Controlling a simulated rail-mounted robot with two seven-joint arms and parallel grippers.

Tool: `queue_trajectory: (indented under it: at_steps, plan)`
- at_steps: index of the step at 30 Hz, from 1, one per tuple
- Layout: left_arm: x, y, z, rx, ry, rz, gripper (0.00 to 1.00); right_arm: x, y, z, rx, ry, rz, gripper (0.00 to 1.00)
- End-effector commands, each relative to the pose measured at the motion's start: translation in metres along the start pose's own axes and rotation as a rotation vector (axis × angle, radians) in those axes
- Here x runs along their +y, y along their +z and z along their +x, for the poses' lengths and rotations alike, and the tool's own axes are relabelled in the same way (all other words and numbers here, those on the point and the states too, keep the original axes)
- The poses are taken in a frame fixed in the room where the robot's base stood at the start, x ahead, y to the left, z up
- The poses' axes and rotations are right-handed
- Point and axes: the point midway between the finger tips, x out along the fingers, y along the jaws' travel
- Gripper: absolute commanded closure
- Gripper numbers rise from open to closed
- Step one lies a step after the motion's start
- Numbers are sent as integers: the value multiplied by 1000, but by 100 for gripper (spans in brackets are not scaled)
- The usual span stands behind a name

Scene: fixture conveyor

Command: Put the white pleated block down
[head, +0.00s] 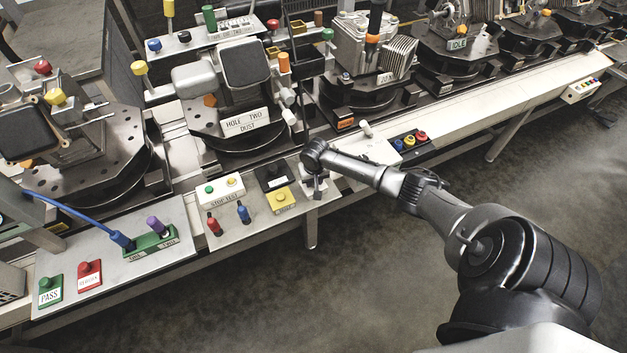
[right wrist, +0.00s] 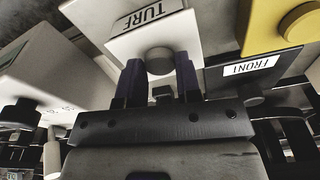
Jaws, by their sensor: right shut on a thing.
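My right gripper (head: 317,188) is over the front panel beside the conveyor, at a small white box (head: 306,171). In the right wrist view, the two dark fingers of my right gripper (right wrist: 160,88) are shut on the round grey knob (right wrist: 159,60) of the white box labelled TURF (right wrist: 183,28). No pleated block shows between the fingers. A pale block with pleated fins (head: 399,56) stands on the third fixture, well apart from my gripper. My left gripper is not in view.
Red and blue handles (head: 243,212) stand to the left. Fixtures line the conveyor behind. The floor in front is clear.

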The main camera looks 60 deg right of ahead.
Motion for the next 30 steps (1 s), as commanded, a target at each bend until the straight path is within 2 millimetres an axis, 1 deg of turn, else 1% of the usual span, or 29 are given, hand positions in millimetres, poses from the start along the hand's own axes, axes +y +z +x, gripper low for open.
queue_trajectory:
  at_steps: [6,7,14,15,23,26,29,30]
  plan:
    - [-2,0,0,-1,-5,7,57,0,0,3,-1,0,1,100]
    - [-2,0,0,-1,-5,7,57,0,0,3,-1,0,0,66]
    - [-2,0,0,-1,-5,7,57,0,0,2,0,0,0,44]
    - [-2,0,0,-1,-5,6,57,0,0,2,0,0,0,43]
    - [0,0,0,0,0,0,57,0,0,0,0,0,0,43]
    - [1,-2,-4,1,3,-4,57,0,0,-9,1,-1,0,43]
    - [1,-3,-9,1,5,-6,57,0,0,-25,1,0,-1,43]
    - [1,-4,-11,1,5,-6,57,0,0,-33,2,-1,-2,43]
